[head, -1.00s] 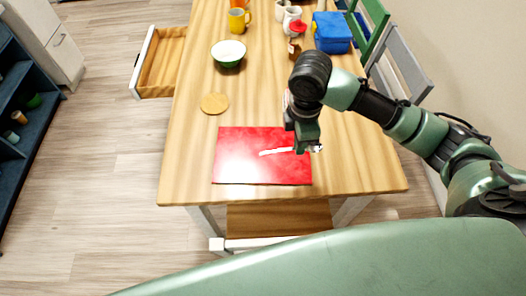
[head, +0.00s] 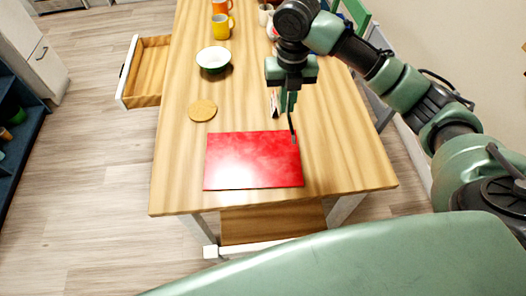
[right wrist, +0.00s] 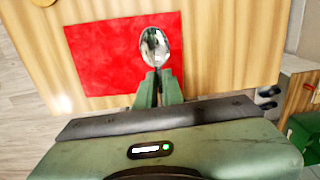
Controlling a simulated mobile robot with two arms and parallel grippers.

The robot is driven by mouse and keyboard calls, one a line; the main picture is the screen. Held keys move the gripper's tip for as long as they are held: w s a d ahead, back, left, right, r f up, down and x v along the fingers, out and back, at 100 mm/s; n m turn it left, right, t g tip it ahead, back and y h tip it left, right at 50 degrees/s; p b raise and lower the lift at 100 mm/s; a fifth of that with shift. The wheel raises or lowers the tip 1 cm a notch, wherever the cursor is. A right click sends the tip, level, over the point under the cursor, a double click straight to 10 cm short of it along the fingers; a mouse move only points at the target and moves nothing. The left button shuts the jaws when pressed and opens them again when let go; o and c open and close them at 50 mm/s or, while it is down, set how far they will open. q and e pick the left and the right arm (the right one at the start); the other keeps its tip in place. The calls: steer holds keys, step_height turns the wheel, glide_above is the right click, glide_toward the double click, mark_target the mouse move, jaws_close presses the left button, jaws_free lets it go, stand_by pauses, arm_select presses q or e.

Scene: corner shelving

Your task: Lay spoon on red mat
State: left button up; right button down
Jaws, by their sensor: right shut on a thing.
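My right gripper (head: 288,104) is shut on the spoon (head: 292,127). In the head view the spoon looks thin and dark and points down from the fingers, in front of the red mat's right part. In the right wrist view the spoon's shiny silver bowl (right wrist: 154,45) sticks out beyond the fingers (right wrist: 158,84), over the mat (right wrist: 115,60). The red mat (head: 240,165) lies flat near the table's front edge and has nothing lying on it. The spoon appears to be above the mat; whether its tip touches is hard to tell. My left gripper is out of view.
A round cork coaster (head: 202,110) lies behind the mat. Further back stand a green-and-white bowl (head: 214,60), a yellow mug (head: 221,27) and an orange mug (head: 221,7). An open drawer (head: 143,78) juts out at the table's left. Bare wood (head: 340,165) is right of the mat.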

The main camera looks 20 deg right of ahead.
mark_target(282, 152)
step_height(282, 152, down, 19)
steer(key=shift+p, duration=0.7)
steer(key=shift+f, duration=0.2)
steer(key=c, duration=1.5)
jaws_free()
steer(key=shift+c, duration=0.2)
steer(key=shift+r, duration=0.1)
steer(key=shift+r, duration=0.1)
step_height(282, 152, up, 12)
steer(key=shift+b, duration=0.4)
